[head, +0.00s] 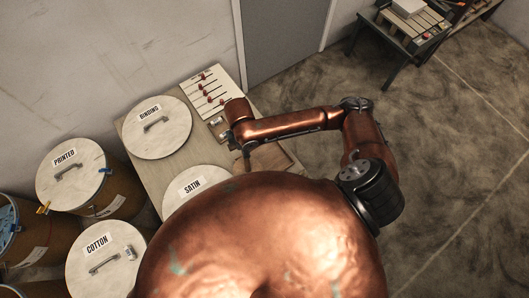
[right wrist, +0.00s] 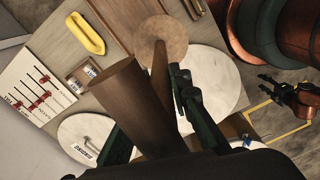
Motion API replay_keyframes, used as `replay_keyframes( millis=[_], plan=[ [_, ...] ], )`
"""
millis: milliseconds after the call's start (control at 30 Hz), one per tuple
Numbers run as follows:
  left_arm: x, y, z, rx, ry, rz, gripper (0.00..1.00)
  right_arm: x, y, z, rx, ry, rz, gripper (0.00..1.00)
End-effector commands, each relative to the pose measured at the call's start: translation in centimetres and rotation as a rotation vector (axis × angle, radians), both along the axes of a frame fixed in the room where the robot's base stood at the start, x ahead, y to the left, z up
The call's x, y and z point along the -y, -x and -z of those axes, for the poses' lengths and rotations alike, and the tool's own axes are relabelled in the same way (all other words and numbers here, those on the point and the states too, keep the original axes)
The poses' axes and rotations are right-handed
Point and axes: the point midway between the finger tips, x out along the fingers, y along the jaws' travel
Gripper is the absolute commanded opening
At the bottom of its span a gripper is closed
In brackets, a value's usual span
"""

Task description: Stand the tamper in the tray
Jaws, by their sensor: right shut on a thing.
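In the right wrist view the tamper (right wrist: 118,88), a thick dark brown cylinder, is between the dark fingers of my right gripper (right wrist: 150,108). The gripper is shut on it, and the tamper hides part of the table behind it. The brown wooden tray (head: 270,158) lies on the table near its right edge, partly hidden by my right arm in the head view. The tray also shows at the top of the right wrist view (right wrist: 150,9). My left gripper (right wrist: 298,96) shows small at the right of the right wrist view; its jaws are unclear.
The binding lid (head: 157,128) and satin lid (head: 190,186) are pale discs.

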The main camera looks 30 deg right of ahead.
Motion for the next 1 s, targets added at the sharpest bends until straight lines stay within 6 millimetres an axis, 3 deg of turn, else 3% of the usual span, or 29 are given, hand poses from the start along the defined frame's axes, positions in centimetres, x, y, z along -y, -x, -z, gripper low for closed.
replay_keyframes(
  millis=[367, 800, 1000],
  plan=[
    [0.0, 0.1, -0.5, -0.001, 0.0, 0.0, 0.4, 2.0, 0.2, 1.0, 0.002, 0.01, -0.121, 0.0],
    [-0.1, 0.3, 0.0, -0.004, -0.001, 0.0, 0.4, 9.5, -2.9, 4.6, 0.001, 0.012, -0.119, 0.0],
    [-0.1, 0.4, 0.5, -0.006, -0.001, 0.0, 0.4, 11.8, -3.8, 7.7, 0.001, 0.009, -0.12, 0.0]
  ],
)
